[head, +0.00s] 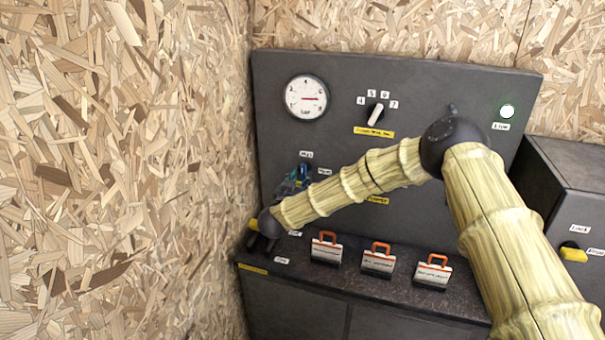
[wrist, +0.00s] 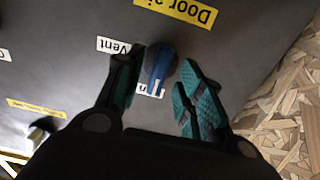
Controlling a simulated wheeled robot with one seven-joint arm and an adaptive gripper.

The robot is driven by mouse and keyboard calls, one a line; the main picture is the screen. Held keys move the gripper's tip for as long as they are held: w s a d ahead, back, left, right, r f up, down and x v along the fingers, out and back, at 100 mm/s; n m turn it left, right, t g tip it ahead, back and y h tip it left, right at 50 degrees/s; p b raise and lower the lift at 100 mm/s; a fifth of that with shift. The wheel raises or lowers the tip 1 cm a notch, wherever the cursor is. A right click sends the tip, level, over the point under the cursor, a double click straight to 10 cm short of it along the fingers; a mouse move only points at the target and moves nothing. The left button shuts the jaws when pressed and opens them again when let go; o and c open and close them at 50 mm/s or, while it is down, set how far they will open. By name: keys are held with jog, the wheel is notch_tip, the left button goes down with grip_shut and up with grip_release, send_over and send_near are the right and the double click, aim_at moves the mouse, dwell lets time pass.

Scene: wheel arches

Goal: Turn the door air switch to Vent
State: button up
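The door air switch (wrist: 162,66) is a blue knob on the dark panel, with a white mark at one end. In the wrist view that marked end lies by a partly covered white label (wrist: 149,90) ending in "n". The Vent label (wrist: 118,46) is left of the knob, partly behind a finger. My gripper (wrist: 160,70) is open, its teal-padded fingers on either side of the knob; the left one is very close, and contact cannot be told. In the head view the knob (head: 306,169) shows partly beside my gripper (head: 296,180), with the Vent label (head: 324,171) to its right.
A chipboard wall (head: 130,150) stands close on the left. A gauge (head: 306,97), a selector knob (head: 375,113) and a round white light (head: 507,111) are higher on the panel.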

jog(key=shift+x, duration=1.1)
jog(key=shift+c, duration=0.3)
grip_shut()
